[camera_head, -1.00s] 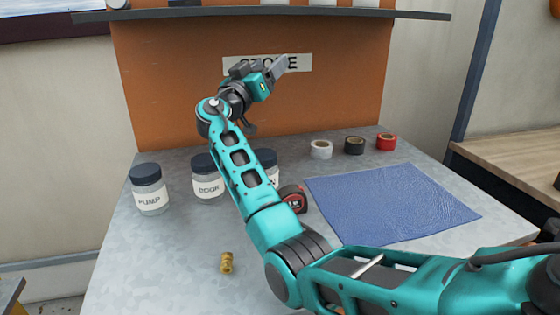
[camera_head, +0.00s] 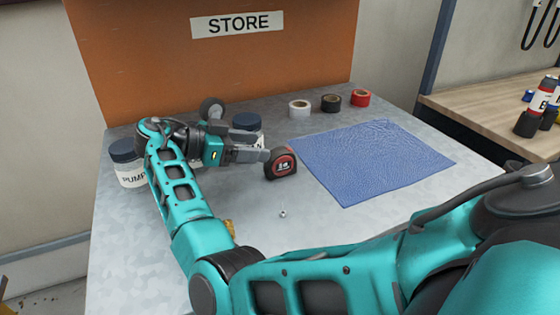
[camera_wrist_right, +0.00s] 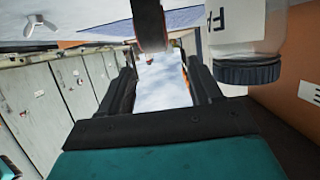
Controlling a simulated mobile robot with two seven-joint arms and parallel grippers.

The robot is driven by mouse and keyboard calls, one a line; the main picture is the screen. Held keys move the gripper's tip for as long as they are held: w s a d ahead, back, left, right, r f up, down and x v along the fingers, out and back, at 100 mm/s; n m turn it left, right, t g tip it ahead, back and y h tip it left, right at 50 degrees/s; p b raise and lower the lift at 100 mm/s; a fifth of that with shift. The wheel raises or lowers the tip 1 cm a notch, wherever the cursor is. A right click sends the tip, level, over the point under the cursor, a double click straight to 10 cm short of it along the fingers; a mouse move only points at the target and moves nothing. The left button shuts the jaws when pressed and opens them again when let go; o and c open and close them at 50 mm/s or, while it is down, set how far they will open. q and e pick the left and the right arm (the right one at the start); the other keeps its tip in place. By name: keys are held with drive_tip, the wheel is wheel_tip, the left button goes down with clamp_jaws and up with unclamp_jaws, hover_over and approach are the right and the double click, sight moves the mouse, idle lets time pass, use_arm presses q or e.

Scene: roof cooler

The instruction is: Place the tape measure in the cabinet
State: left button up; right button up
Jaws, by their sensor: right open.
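The red and black tape measure (camera_head: 281,163) stands on the grey metal bench top (camera_head: 330,245), left of the blue cloth. My right gripper (camera_head: 256,155) is low over the bench, just left of the tape measure, with its fingers pointing at it. In the right wrist view the gripper (camera_wrist_right: 161,80) is open with nothing clearly held. A dark and red body, likely the tape measure (camera_wrist_right: 149,24), shows ahead of the fingers there. An orange panel (camera_head: 160,60) with a STORE sign (camera_head: 237,24) rises at the back; no opening shows in it. My left gripper is out of view.
A PUMP jar (camera_head: 128,168) stands at left. Another jar (camera_head: 247,122) is close behind my gripper; a labelled jar (camera_wrist_right: 238,35) is beside the right finger. The blue cloth (camera_head: 372,160) lies right. White (camera_head: 299,109), black (camera_head: 331,103) and red (camera_head: 360,98) tape rolls stand behind it.

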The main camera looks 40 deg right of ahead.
sight(279, 150)
drive_tip(key=x, duration=0.3)
drive_tip(key=p+x, duration=0.1)
drive_tip(key=x, duration=0.3)
drive_tip(key=shift+s+f, duration=0.25)
drive_tip(key=shift+f, duration=0.05)
drive_tip(key=shift+c, duration=0.3)
clamp_jaws()
